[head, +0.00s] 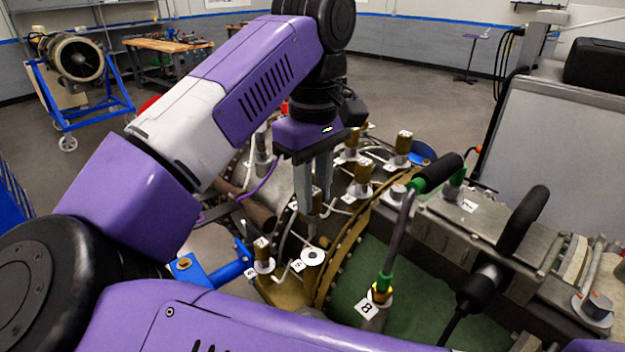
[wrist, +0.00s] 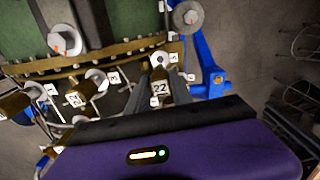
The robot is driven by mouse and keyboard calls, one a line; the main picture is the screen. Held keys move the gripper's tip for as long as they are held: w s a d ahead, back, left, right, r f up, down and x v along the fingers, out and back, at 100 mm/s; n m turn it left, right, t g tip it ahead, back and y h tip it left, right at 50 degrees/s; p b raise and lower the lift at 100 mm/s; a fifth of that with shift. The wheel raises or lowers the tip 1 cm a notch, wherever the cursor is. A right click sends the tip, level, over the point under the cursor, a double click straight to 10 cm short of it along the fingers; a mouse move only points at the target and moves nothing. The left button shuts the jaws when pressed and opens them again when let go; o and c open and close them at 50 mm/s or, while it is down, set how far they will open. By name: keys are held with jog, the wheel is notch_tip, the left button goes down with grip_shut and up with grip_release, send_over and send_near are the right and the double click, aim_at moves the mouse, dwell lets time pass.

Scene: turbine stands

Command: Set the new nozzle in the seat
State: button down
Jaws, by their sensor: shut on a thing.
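My gripper (head: 313,212) points down over the turbine casing, its two fingers shut on a brass nozzle (wrist: 159,76). The nozzle has a pale tag reading 22 (wrist: 160,89) and is mostly hidden by the fingers in the head view. A white ring seat with a dark centre (head: 313,257) lies on the casing beside tag 5, below the fingertips in the head view. In the wrist view the white ring (wrist: 160,57) shows just beyond the held nozzle. The nozzle appears apart from the seat; the exact gap is unclear.
A brass nozzle (head: 262,254) by tag 6 stands left of the seat. Several other nozzles (head: 403,148) with pipes stand behind. A green-ended hose (head: 386,282) rises near tag 8 on the right. A blue stand arm (head: 228,266) lies front left.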

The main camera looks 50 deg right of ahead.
aim_at(314, 216)
jog(key=shift+f+b, duration=1.2)
jog(key=shift+f, duration=0.7)
jog(key=shift+f+b, duration=0.35)
jog(key=shift+b, duration=0.15)
jog(key=shift+f+b, duration=0.35)
jog(key=shift+b, duration=1.2)
jog(key=shift+s+f+b, duration=0.1)
jog(key=shift+f+b, duration=1.75)
jog(key=shift+b, duration=0.5)
jog(key=shift+f+b, duration=0.2)
jog(key=shift+b, duration=0.15)
jog(key=shift+r, duration=0.1)
jog(key=c, duration=1.1)
grip_release()
jog(key=shift+o, duration=0.2)
